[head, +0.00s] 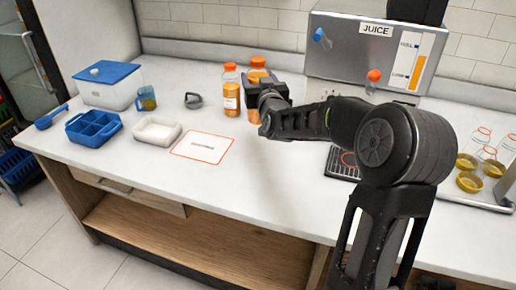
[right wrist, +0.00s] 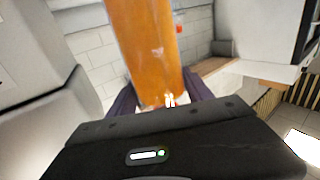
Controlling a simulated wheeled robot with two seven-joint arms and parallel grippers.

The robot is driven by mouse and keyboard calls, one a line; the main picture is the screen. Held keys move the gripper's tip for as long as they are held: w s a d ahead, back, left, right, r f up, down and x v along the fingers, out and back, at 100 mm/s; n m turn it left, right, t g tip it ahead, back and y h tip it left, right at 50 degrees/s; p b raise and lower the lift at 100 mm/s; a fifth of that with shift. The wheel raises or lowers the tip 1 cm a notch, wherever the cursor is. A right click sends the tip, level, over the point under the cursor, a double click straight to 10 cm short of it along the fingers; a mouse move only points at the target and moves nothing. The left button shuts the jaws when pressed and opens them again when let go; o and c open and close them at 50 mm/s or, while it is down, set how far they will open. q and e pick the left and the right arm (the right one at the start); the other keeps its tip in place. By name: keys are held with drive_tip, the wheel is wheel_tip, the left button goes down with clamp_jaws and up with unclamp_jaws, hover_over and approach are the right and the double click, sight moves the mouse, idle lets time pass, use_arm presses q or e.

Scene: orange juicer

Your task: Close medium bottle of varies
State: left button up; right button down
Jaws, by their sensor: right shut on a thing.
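My right gripper (head: 266,96) is shut on an orange juice bottle (right wrist: 148,45), which fills the space between its fingers in the right wrist view. In the head view the gripper hides much of this bottle; its orange lower part (head: 253,115) shows beneath. An orange cap (head: 257,62) shows above and behind the gripper; I cannot tell whether it sits on the held bottle or on one behind. Another juice bottle (head: 231,92) with an orange cap and a label stands upright just left of the gripper. My left gripper is not in view.
A steel juice machine (head: 345,55) stands behind my right arm. Blue-lidded box (head: 108,85), blue divided tray (head: 93,128), white tray (head: 157,130), jug (head: 146,99) and grey object (head: 193,100) are on the left. Clear bottles (head: 481,137) stand at right. The front-middle counter (head: 245,170) is clear.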

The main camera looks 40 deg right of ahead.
drive_tip(key=shift+f, duration=3)
drive_tip(key=shift+f, duration=1.9)
drive_tip(key=shift+f, duration=0.15)
drive_tip(key=shift+c, duration=2.1)
unclamp_jaws()
